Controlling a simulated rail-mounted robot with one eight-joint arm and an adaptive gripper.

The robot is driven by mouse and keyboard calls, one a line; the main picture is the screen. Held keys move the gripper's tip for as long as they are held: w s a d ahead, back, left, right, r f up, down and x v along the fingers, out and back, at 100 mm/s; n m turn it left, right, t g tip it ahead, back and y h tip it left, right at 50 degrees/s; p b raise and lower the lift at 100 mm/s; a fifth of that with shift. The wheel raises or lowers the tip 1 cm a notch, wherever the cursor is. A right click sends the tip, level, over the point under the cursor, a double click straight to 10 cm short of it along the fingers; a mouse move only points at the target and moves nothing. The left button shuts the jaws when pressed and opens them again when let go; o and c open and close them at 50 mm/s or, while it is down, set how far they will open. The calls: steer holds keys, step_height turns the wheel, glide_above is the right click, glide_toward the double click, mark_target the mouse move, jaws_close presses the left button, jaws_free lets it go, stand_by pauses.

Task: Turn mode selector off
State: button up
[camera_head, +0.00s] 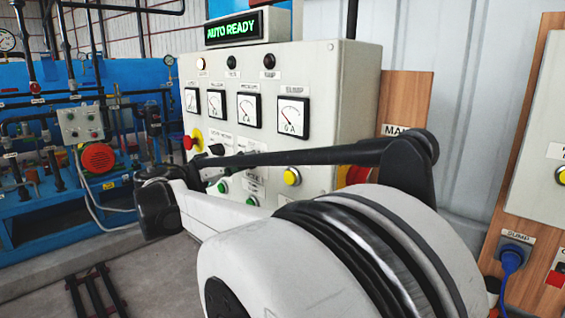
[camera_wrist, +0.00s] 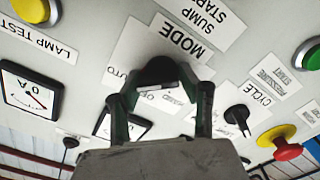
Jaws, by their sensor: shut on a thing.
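The mode selector (camera_wrist: 160,70) is a black knob on its white label plate, seen in the wrist view under the printed word MODE. My gripper (camera_wrist: 161,88) has its two dark green fingers closed on either side of this knob. AUTO is readable beside the knob, and the lettering nearer the gripper is partly covered. The knob's exact pointing direction is hard to tell. The display (camera_head: 234,29) above the panel reads AUTO READY in green.
The grey control panel (camera_head: 350,85) carries gauges, lamps and buttons. Close to my gripper are a black cycle switch (camera_wrist: 237,115) and a red emergency button (camera_wrist: 287,151) on a yellow base. Blue machinery (camera_head: 110,200) stands at left.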

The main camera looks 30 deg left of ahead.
steer(key=n, duration=0.5)
steer(key=shift+a+b, duration=0.1)
steer(key=shift+b, duration=0.3)
steer(key=n, duration=0.4)
steer(key=shift+r, duration=0.1)
steer(key=shift+a+n, duration=0.1)
steer(key=shift+n, duration=0.2)
steer(key=o, duration=1.1)
steer(key=shift+o, duration=0.2)
steer(key=v, duration=1.2)
